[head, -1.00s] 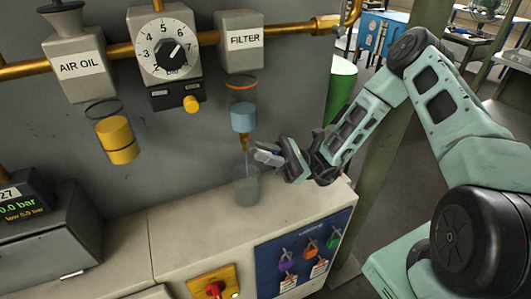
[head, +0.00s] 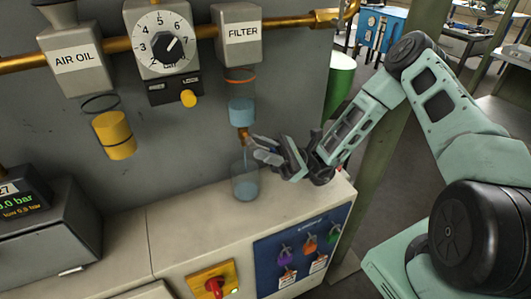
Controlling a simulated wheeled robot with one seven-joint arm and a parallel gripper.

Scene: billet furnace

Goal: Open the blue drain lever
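The filter unit (head: 240,33) hangs from the brass pipe, with a clear bowl holding blue liquid (head: 242,110) and a brass drain (head: 243,133) under it. A thin stream runs from the drain into a clear cup (head: 245,183) on the ledge, which holds some bluish liquid. My gripper (head: 262,149) is just right of the stream, below the drain and above the cup, with its fingers pointing left. I cannot make out the blue lever; the gripper may hide it. The finger gap is unclear at this angle.
The air oil unit (head: 78,57), with a yellow bowl, and a dial regulator (head: 163,42) hang to the left. A red rotary switch (head: 213,286) and a blue panel with coloured padlocks (head: 305,247) are on the cabinet front. The ledge around the cup is mostly clear.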

